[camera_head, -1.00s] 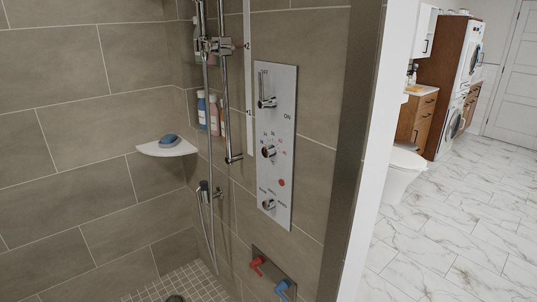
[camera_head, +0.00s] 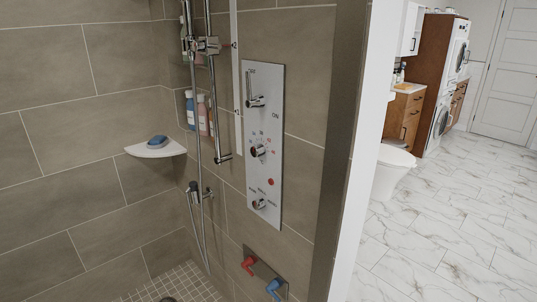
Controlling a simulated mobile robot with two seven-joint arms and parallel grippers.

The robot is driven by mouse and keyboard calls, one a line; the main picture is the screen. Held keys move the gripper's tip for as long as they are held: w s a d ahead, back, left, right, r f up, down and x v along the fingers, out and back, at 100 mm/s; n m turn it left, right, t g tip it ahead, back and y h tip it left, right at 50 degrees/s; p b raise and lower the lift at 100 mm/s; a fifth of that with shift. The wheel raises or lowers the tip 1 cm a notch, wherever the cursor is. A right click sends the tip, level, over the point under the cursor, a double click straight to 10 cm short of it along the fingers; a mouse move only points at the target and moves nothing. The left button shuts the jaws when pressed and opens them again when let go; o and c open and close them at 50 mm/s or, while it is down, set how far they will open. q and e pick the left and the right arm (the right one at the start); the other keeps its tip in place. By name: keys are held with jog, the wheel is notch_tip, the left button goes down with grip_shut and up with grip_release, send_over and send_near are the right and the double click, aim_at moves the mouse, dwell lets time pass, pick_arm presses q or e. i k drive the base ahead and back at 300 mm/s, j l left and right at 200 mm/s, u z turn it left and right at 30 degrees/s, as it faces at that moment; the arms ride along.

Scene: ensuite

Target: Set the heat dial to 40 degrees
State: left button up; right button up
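The heat dial (camera_head: 257,151) is the middle knob on a tall silver control panel (camera_head: 265,190) fixed to the tiled shower wall. Small numbers, some of them red, are printed around it. They are too small to read, and I cannot tell which number the dial points at. Above it is a lever handle (camera_head: 254,101) near the word ON. Below it are a red spot (camera_head: 270,182) and a lower knob (camera_head: 259,204). Neither of my grippers shows in the head view.
A vertical rail with a hand shower (camera_head: 193,188) stands left of the panel. A corner shelf (camera_head: 157,148) holds a blue item. Red (camera_head: 248,265) and blue (camera_head: 273,288) taps stick out below. A wall edge (camera_head: 345,150) borders the right, with open marble floor (camera_head: 440,230) beyond.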

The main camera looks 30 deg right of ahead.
aim_at(257, 150)
jog(key=z, duration=0.35)
jog(key=i+l+z, duration=0.1)
jog(key=z, duration=0.25)
jog(key=i+z, duration=0.15)
jog(key=z, duration=0.2)
jog(key=i+j+u, duration=0.1)
jog(key=i+u, duration=0.6)
jog(key=i+l+u, duration=0.1)
jog(key=u, duration=0.3)
jog(key=i+j+u, duration=0.1)
jog(key=i+u, duration=0.6)
jog(key=i+l+u, duration=0.1)
jog(key=i+u, duration=0.25)
jog(key=i+j+u, duration=0.15)
jog(key=i+u, duration=0.8)
jog(key=i+z, duration=0.1)
jog(key=z, duration=0.3)
jog(key=i+z, duration=0.1)
jog(key=z, duration=0.3)
jog(key=j+z, duration=0.1)
jog(key=z, duration=1.85)
jog(key=i+j, duration=0.05)
jog(key=j, duration=0.05)
